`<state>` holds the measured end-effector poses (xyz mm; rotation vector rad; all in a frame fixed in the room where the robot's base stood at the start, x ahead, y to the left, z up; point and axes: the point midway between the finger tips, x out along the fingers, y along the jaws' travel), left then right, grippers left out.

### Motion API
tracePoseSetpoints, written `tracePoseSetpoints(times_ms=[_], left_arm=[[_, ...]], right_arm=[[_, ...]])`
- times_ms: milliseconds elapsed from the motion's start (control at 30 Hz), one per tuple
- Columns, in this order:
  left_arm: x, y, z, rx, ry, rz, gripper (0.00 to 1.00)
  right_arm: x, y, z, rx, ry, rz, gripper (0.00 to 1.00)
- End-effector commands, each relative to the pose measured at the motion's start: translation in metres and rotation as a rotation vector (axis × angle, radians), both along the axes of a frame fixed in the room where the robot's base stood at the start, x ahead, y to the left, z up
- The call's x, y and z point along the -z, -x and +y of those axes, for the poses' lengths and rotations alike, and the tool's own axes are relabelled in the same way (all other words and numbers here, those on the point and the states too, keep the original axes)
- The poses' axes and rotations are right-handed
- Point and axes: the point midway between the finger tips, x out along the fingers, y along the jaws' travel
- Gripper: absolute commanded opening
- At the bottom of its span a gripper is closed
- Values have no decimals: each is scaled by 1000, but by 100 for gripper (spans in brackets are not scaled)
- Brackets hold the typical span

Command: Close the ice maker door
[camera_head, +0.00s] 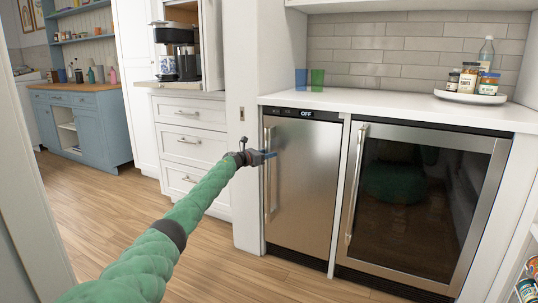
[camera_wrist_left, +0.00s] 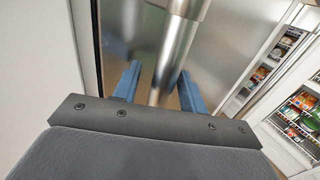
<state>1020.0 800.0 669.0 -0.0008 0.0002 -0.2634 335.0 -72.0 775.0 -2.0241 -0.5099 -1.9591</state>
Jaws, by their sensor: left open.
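The ice maker (camera_head: 303,170) is a narrow stainless steel unit under the white counter, with a dark top strip that reads OFF. Its door looks flush or nearly flush with the front; I cannot tell if a small gap is left. A vertical bar handle (camera_head: 267,190) runs down the door's left side. My left gripper (camera_head: 268,154) is at the upper part of this handle. In the left wrist view the handle (camera_wrist_left: 174,55) passes between the two blue fingers (camera_wrist_left: 158,92), which stand open on either side of it. My right gripper is out of view.
A glass-fronted cooler (camera_head: 415,205) with its own bar handle stands right of the ice maker. White drawers (camera_head: 192,145) are to the left. On the counter are blue and green cups (camera_head: 317,80) and a tray (camera_head: 470,97) with jars. The wood floor in front is clear.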

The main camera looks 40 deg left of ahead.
Motion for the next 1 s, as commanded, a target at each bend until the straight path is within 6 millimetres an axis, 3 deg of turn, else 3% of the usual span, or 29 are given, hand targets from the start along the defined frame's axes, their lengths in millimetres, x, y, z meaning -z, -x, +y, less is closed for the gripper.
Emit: tracePoseSetpoints(times_ms=[600,1000], left_arm=[[0,57,16,0,-1,2,42],[0,70,19,1,0,0,42]], right_arm=[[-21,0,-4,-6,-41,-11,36],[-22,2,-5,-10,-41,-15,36]])
